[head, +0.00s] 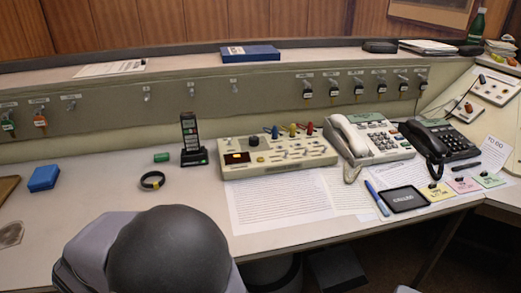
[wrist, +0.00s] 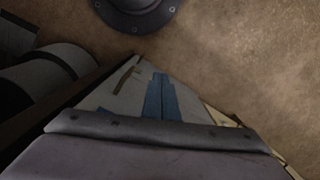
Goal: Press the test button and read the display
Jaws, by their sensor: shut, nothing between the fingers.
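A beige console box (head: 275,172) stands on the desk at mid-picture in the head view. Its front left has a small dark display (head: 237,157) with an orange glow; any reading is too small to make out. A black knob (head: 254,141) sits on top, with several small switches or buttons to its right. I cannot tell which one is the test button. My gripper shows in the wrist view as two blue fingers (wrist: 160,84) together, shut and empty. It is away from the console, which the wrist view does not show.
My dark rounded arm part covers the front desk edge in the head view. Papers (head: 280,202) lie in front.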

